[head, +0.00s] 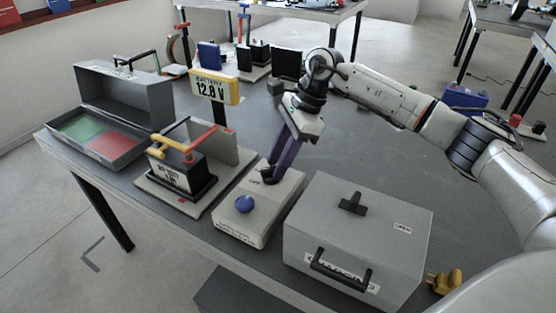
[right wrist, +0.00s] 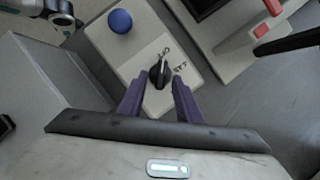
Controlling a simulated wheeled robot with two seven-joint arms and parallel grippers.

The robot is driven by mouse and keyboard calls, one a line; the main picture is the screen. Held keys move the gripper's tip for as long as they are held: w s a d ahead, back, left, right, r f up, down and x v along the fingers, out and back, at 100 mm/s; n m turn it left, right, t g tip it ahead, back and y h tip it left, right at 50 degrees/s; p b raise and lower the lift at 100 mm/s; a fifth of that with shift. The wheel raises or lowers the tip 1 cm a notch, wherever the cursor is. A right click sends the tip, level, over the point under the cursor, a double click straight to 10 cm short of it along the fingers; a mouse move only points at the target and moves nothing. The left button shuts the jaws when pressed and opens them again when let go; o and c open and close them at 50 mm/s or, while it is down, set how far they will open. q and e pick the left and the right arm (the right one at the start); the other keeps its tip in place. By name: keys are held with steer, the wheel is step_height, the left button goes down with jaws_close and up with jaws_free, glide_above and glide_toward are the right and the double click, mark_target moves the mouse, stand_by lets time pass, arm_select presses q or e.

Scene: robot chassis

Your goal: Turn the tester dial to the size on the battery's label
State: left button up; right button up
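The tester (head: 232,220) is a light grey box on the table, with a blue round knob (head: 244,204) at its near end and a black dial (right wrist: 159,73) at its far end. In the head view the fingers (head: 273,178) hide much of the dial. The battery (head: 176,174) stands on a grey stand to the left; its label is too small to read. My left gripper is not seen.
A grey case (head: 355,230) with a black handle and top knob stands right of the tester. A yellow display (head: 213,87) reads 12.8 V. An open grey box (head: 125,95) with green and red areas stands at the left. The table is clear behind the case.

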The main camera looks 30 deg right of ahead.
steer(key=shift+f, duration=0.25)
steer(key=shift+c, duration=0.4)
jaws_close()
steer(key=shift+m, duration=0.3)
steer(key=m, duration=0.1)
steer(key=m+t, duration=0.1)
steer(key=m, duration=0.1)
steer(key=m+t+h, duration=0.1)
steer(key=m, duration=0.1)
steer(key=shift+s+a, duration=0.3)
steer(key=shift+s, duration=0.05)
steer(key=m, duration=0.2)
steer(key=m+h+b, duration=0.1)
steer(key=m, duration=0.1)
steer(key=m+t+h, duration=0.1)
steer(key=m, duration=0.1)
steer(key=shift+s+a+b, duration=0.15)
steer(key=shift+a+b, duration=0.15)
steer(key=shift+b, duration=0.1)
steer(key=shift+r, duration=0.1)
